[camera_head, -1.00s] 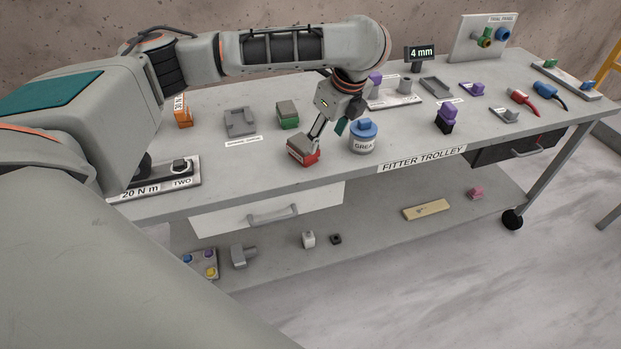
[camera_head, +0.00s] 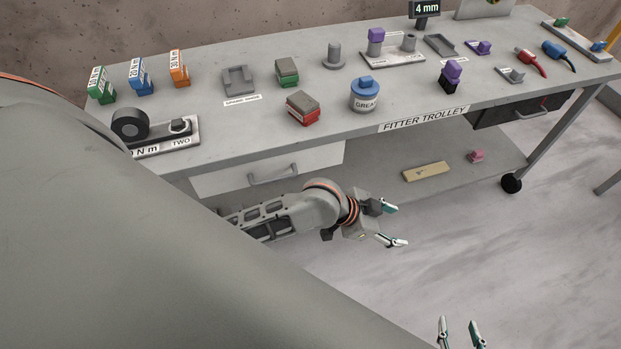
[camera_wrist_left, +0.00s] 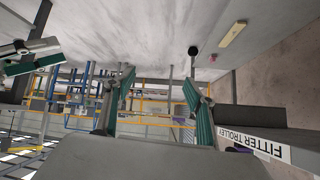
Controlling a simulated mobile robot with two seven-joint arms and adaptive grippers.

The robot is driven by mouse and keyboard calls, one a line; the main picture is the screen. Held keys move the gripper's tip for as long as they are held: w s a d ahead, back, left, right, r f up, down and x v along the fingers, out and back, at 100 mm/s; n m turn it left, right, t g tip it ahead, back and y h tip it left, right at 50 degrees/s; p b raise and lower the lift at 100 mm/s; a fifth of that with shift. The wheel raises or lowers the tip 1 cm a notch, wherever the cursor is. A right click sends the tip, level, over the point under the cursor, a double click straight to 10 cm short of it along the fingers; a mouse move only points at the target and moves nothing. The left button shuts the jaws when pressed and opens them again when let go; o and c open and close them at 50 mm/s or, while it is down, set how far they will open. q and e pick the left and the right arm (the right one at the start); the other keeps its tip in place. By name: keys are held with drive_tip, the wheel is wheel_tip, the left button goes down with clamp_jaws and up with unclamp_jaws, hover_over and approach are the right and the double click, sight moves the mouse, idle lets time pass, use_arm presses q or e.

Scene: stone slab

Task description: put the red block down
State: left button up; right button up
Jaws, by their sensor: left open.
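The red block (camera_head: 302,109), with a grey top and a pale label on its side, sits on the trolley top (camera_head: 225,137), left of the blue-lidded grease tin (camera_head: 365,96). Nothing of mine touches it. My left gripper (camera_head: 396,224) is open and empty, out in front of the trolley and below its top edge. Its two spread fingers also show in the left wrist view (camera_wrist_left: 160,103), with nothing between them. My right gripper (camera_head: 459,325) shows at the bottom edge of the head view, its fingers apart and empty.
A green block (camera_head: 287,72) stands behind the red block, with a grey holder (camera_head: 239,82) to its left. A purple-and-black block (camera_head: 450,77) stands right of the tin. The lower shelf holds a wooden bar (camera_head: 426,172). Open floor lies at the right front.

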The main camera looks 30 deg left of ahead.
use_arm(q)
drive_tip(key=s+a+f+n+t+y, duration=0.2)
drive_tip(key=s+a+f+n, duration=0.1)
drive_tip(key=s+a, duration=0.3)
drive_tip(key=s+a+f+n+t+y, duration=0.2)
drive_tip(key=s+a+f+n, duration=0.1)
drive_tip(key=s+a, duration=0.4)
drive_tip(key=a+f, duration=0.1)
drive_tip(key=a, duration=0.2)
drive_tip(key=shift+f, duration=0.2)
